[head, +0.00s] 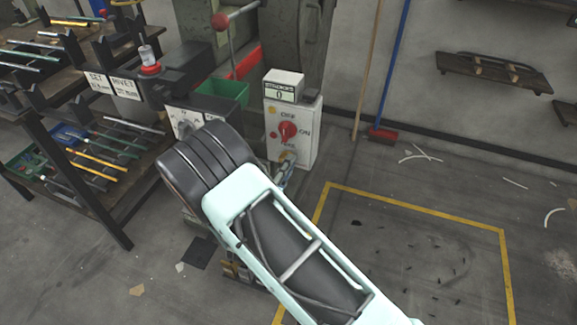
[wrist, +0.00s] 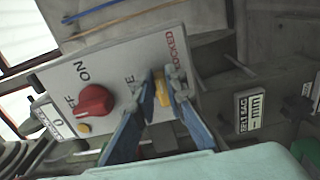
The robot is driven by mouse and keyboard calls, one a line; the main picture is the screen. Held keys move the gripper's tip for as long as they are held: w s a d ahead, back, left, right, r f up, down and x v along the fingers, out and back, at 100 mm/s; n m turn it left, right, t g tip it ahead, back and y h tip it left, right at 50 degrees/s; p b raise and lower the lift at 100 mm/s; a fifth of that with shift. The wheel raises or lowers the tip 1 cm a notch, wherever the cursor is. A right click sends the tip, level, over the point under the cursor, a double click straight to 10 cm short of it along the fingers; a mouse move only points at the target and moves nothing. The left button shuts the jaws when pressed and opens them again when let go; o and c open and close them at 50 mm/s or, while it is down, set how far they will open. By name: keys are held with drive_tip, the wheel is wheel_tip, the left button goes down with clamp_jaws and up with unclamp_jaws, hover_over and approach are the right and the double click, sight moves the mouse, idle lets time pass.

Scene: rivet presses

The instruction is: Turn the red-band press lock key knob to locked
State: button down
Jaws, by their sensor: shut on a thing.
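The press control box (head: 306,148) is white, with a red selector knob (head: 288,132) and a display reading 0. In the wrist view the yellow lock key knob (wrist: 162,92) sits low on the box face, near the red word LOCKED (wrist: 178,50). My gripper (wrist: 156,84) has its blue fingers on either side of the key knob and is shut on it. The fingers hide part of the key knob and the lettering beside it. In the head view my gripper (head: 285,168) is at the box's lower front, mostly hidden behind my arm.
A dark rack (head: 120,215) with rods and tools stands at left. A green bin (head: 222,93) and a red-collared part (head: 150,68) are by the press. A broom (head: 382,134) leans on the wall. The yellow-outlined floor (head: 420,240) at right is largely clear.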

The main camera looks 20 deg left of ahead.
drive_tip(key=c, duration=2)
unclamp_jaws()
drive_tip(key=shift+o, duration=0.2)
drive_tip(key=shift+s, duration=0.1)
drive_tip(key=s+a, duration=0.1)
drive_tip(key=s, duration=1.1)
drive_tip(key=shift+w, duration=0.1)
